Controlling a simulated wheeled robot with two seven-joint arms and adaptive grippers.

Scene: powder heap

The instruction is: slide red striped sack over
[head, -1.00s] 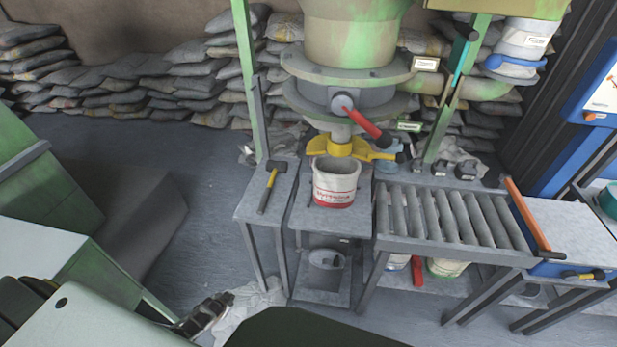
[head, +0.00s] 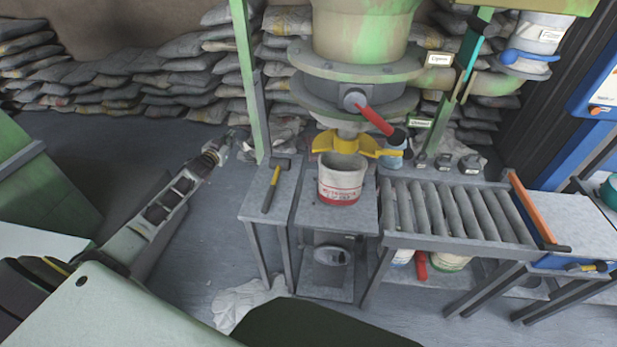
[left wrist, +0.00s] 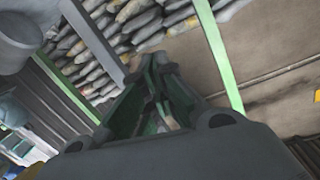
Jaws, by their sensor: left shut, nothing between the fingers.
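Many grey sacks (head: 110,85) lie stacked along the back wall, some with faint reddish marks. I cannot make out clearly which one is red striped. My left gripper (head: 235,140) is stretched forward from the left, in front of the sack stack and beside the green frame post. It is shut and empty. In the left wrist view its fingers (left wrist: 160,72) point toward the sacks (left wrist: 125,30), which show tilted beyond them. I cannot tell the gap to the nearest sack. My right gripper is not in view.
A green post (head: 247,80) stands just right of my left gripper. A hammer (head: 271,188) lies on a narrow table. A white bucket (head: 341,180) stands under the yellow spout, beside a roller conveyor (head: 455,212). Crumpled white sacking (head: 240,300) lies on the floor.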

